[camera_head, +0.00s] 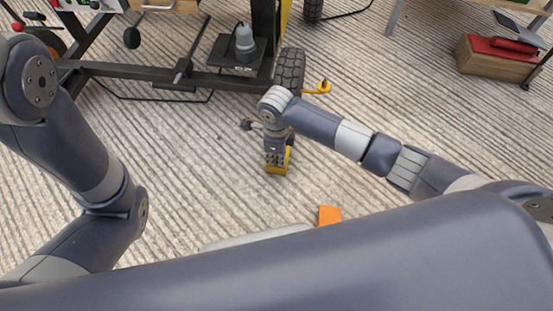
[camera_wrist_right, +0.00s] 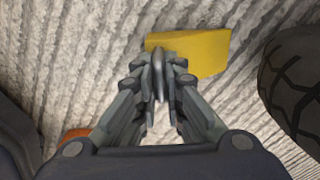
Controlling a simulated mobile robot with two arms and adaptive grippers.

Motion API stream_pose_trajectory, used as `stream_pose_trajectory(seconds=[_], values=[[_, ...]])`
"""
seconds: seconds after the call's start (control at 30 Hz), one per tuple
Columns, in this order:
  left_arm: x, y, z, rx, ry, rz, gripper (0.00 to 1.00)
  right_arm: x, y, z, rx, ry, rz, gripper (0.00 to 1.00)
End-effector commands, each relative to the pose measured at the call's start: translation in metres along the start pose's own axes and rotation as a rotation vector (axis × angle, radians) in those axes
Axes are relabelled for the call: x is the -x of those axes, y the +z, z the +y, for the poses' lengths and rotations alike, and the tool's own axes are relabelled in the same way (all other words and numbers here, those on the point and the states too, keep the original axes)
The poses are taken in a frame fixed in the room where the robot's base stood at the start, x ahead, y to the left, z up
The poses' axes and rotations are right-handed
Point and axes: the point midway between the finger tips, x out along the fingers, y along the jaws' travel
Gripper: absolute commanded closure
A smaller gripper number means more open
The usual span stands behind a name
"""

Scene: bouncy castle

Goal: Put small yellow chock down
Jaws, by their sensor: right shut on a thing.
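The small yellow chock (camera_head: 277,169) is at the tip of my right gripper (camera_head: 276,155), in front of the black tyre (camera_head: 289,70) and apart from it. My right gripper points down and is shut on the chock. In the right wrist view, the yellow chock (camera_wrist_right: 205,50) shows beyond the closed fingers (camera_wrist_right: 158,75), over the ribbed floor. I cannot tell whether its underside touches the floor. My left arm shows at the left of the head view, but its gripper is out of sight.
A black trailer frame (camera_head: 150,72) stands at the back left. Another yellow piece (camera_head: 320,88) lies right of the tyre. An orange block (camera_head: 329,215) lies near my body. A wooden box (camera_head: 490,62) with red items stands back right. Ribbed floor around the chock is clear.

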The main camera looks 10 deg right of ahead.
Motion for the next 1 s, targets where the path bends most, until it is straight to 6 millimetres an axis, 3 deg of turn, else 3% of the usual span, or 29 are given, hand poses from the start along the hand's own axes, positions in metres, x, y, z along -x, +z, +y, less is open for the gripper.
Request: stream_pose_trajectory(seconds=[0.37, 0.4, 0.5, 0.83, 1.0], values=[[0.004, -0.001, 0.001, 0.0, 0.0, 0.0, 0.6, -0.005, 0.0, -0.001, -0.001, -0.001, -0.001, 1.0], [0.005, -0.001, 0.001, 0.0, 0.001, 0.0, 0.6, -0.006, 0.0, 0.0, -0.001, -0.001, 0.0, 0.88], [0.004, -0.001, 0.001, 0.0, 0.001, 0.0, 0.6, -0.005, 0.0, 0.0, -0.001, 0.0, 0.0, 0.71], [0.003, -0.001, 0.001, 0.0, 0.001, 0.0, 0.6, -0.004, 0.0, 0.0, -0.001, 0.0, 0.0, 0.71], [-0.008, 0.003, -0.001, 0.0, 0.001, 0.0, 0.6, 0.013, 0.0, -0.001, -0.001, -0.002, 0.0, 0.71]])
